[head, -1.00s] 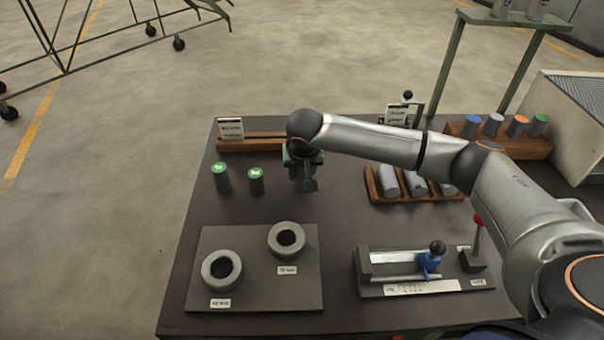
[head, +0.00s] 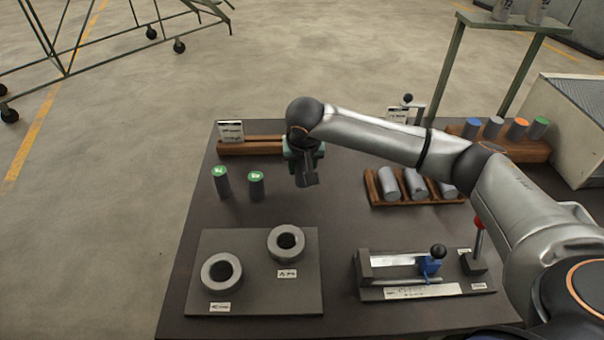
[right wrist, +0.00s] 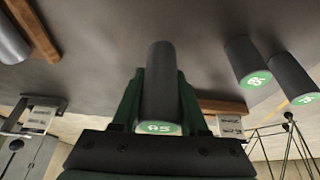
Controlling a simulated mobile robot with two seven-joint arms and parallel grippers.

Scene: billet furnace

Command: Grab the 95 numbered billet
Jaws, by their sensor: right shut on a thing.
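My right gripper (head: 306,180) is above the dark table, to the right of two standing billets. In the right wrist view it is shut on a dark grey billet (right wrist: 158,85) with a green end cap; the mark on the cap looks like 95 or A5, and I cannot tell which. The held billet is hard to make out in the head view. Two other green-capped billets, a left one (head: 220,182) and a right one (head: 256,186), stand upright on the table. They also show in the right wrist view (right wrist: 255,65). My left gripper is not in view.
A plate with two grey rings (head: 221,272) lies at the front left. A fixture with a blue slider (head: 429,266) is at the front right. A wooden rack (head: 372,188) holds lying cylinders; another block (head: 535,150) holds several colour-capped ones. A sign (head: 231,132) stands behind.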

